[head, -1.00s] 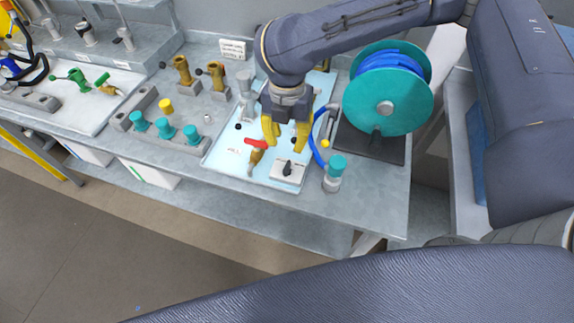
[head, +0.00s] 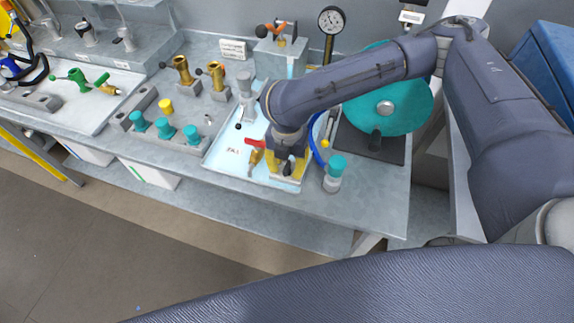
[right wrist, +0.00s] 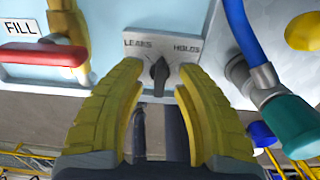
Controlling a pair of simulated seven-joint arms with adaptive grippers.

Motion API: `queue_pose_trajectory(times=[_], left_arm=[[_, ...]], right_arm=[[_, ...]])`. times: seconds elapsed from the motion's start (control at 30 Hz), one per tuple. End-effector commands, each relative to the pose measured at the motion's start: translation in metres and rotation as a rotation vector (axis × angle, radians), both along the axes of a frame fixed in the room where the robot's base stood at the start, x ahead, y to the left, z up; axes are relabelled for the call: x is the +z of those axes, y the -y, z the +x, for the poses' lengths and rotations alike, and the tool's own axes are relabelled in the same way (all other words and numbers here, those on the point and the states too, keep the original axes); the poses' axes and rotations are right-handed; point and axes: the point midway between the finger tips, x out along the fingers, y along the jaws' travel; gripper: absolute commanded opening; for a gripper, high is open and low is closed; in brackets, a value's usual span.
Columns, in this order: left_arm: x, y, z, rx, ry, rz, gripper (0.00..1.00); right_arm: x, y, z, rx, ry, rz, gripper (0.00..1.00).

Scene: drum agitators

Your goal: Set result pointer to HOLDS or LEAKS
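The result pointer is a black knob (right wrist: 159,75) on a light grey plate (right wrist: 184,45). In the right wrist view the plate reads LEAKS at left and HOLDS at right, and the knob's tip points up between the two words. My right gripper (right wrist: 160,85) has yellow fingers, spread open on either side of the knob, with visible gaps. In the head view the right gripper (head: 286,164) is low over the plate, hiding much of it. My left gripper is not in view.
A red-handled FILL valve (right wrist: 45,55) is left of the plate. A teal-capped fitting (right wrist: 290,120) with a blue hose (right wrist: 243,35) is at right. In the head view, a teal hose reel (head: 412,108) stands behind right, and teal knobs (head: 165,132) stand at left.

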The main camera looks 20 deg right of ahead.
Motion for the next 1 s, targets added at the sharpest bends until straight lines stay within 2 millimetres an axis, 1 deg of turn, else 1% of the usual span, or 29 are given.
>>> queue_pose_trajectory(times=[0.23, 0.27, 0.57, 0.87, 1.0], left_arm=[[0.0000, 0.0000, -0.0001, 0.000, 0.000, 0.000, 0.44], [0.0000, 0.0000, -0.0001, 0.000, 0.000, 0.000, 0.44], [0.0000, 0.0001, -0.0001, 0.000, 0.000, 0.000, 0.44], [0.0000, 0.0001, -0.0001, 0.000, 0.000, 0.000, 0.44], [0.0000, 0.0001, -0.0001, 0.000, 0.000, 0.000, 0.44]], right_arm=[[-0.0004, 0.0000, 0.0001, 0.000, 0.000, 0.000, 0.33], [-0.0004, 0.0000, 0.0001, 0.000, 0.000, 0.000, 0.36], [-0.0002, -0.0001, 0.0003, 0.000, 0.001, -0.001, 0.01], [-0.0002, 0.0001, 0.0002, 0.004, 0.001, -0.001, 0.00], [-0.0002, 0.0001, 0.0002, 0.034, 0.000, -0.001, 0.00]])
